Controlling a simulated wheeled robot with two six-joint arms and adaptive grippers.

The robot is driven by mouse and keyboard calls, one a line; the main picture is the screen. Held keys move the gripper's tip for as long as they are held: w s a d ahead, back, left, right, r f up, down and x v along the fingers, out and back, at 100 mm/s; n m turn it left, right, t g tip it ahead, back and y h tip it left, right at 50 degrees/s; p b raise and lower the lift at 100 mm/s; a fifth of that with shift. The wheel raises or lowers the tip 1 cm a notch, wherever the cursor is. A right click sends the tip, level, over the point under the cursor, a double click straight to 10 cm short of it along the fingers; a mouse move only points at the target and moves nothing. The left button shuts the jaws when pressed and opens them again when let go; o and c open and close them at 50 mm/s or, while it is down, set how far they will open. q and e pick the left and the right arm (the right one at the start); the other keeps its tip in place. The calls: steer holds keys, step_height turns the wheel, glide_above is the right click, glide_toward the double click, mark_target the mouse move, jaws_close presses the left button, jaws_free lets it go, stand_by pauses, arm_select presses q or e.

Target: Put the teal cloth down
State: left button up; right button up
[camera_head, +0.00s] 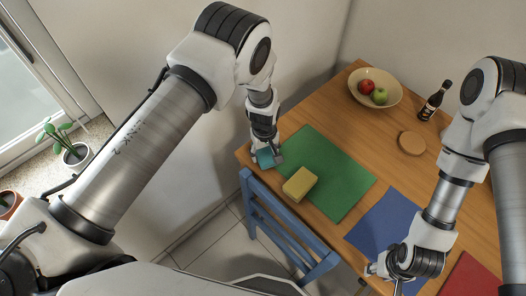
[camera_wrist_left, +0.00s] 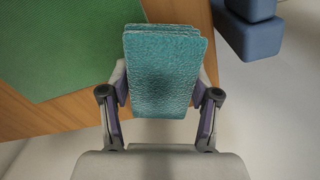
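The teal cloth (camera_wrist_left: 165,70) is folded into a thick pad and sits between the fingers of my left gripper (camera_wrist_left: 161,100). The fingers press on its two sides. In the head view the cloth (camera_head: 266,157) and left gripper (camera_head: 268,152) are at the table's left corner, beside the green mat (camera_head: 336,170). In the wrist view the cloth overlaps the table edge, partly over the floor; its height above the table is unclear. My right gripper (camera_head: 383,268) is near the front edge by the blue mat (camera_head: 382,228); its fingers are too small to read.
A yellow sponge-like block (camera_head: 300,183) lies on the green mat. A blue chair (camera_head: 275,220) stands against the table's front edge. A fruit bowl (camera_head: 375,88), a dark bottle (camera_head: 433,101) and a round wooden disc (camera_head: 412,142) are farther back. A red mat (camera_head: 470,276) lies at right.

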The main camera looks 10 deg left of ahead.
mark_target(266, 153)
arm_select(q)
steer(key=o, duration=0.4)
steer(key=shift+d, duration=0.15)
steer(key=shift+c, duration=0.2)
arm_select(e)
steer(key=shift+d, duration=0.1)
arm_select(q)
steer(key=shift+s+d+r, duration=0.2)
arm_select(e)
steer(key=shift+s+d, duration=0.2)
steer(key=shift+s, duration=0.05)
arm_select(q)
steer(key=shift+a, duration=0.15)
arm_select(e)
steer(key=shift+a+r, duration=0.15)
arm_select(q)
step_height(266, 153, up, 12)
steer(key=p, duration=0.9)
steer(key=shift+s+p, duration=0.15)
steer(key=shift+p, duration=0.2)
arm_select(e)
step_height(266, 153, up, 10)
steer(key=shift+f, duration=0.25)
arm_select(q)
steer(key=shift+f, duration=0.1)
